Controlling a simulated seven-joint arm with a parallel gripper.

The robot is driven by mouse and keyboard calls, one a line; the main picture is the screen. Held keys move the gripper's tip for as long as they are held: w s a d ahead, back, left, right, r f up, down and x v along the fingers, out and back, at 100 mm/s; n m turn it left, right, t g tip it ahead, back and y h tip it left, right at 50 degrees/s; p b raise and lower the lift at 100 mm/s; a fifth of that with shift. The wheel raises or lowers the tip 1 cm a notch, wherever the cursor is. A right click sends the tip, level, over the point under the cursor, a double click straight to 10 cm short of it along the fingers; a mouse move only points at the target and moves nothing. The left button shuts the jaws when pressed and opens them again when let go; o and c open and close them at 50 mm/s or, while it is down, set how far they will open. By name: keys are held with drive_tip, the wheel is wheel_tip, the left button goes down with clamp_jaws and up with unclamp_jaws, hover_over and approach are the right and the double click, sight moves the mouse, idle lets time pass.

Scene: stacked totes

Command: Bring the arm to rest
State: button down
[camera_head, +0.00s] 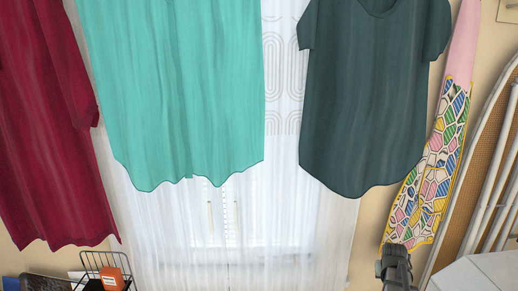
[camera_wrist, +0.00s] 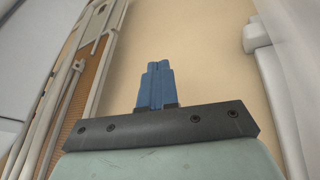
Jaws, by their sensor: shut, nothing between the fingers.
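My gripper (camera_wrist: 158,68) shows in the wrist view with its two blue fingers pressed together and nothing between them. It points toward a bare beige wall (camera_wrist: 205,60). In the head view, a dark grey part of my arm stands at the bottom right, below the hem of a patterned garment. The gripper's fingers cannot be made out there. No totes are visible in either view.
Red (camera_head: 50,120), turquoise (camera_head: 175,90), dark green (camera_head: 365,100) and patterned (camera_head: 430,180) garments hang before a curtained window (camera_head: 230,230). An ironing board (camera_head: 485,160) leans at the right, also in the wrist view (camera_wrist: 75,85). A black wire basket (camera_head: 103,264) stands bottom left.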

drive_tip(key=s+a+f+n+g+y, duration=0.1)
drive_tip(key=s+a+f+g, duration=0.1)
drive_tip(key=s+a+f, duration=0.75)
drive_tip(key=s+a+f+n+g+y, duration=0.1)
drive_tip(key=s+a+f+g+y, duration=0.15)
drive_tip(key=s+a+f, duration=0.65)
drive_tip(key=s+a+f+g, duration=0.2)
drive_tip(key=s+a+f, duration=0.2)
drive_tip(key=s, duration=0.4)
drive_tip(key=s+a+f+n+g, duration=0.1)
drive_tip(key=s+a+f+g, duration=0.1)
drive_tip(key=s+a+f, duration=0.2)
drive_tip(key=s+a+f+g, duration=0.2)
drive_tip(key=s+a+f, duration=0.2)
drive_tip(key=s+f, duration=0.3)
drive_tip(key=s, duration=0.5)
drive_tip(key=shift+s+a+f+n, duration=0.3)
drive_tip(key=shift+a+f, duration=0.05)
drive_tip(key=shift+a, duration=0.05)
drive_tip(key=shift+h, duration=0.25)
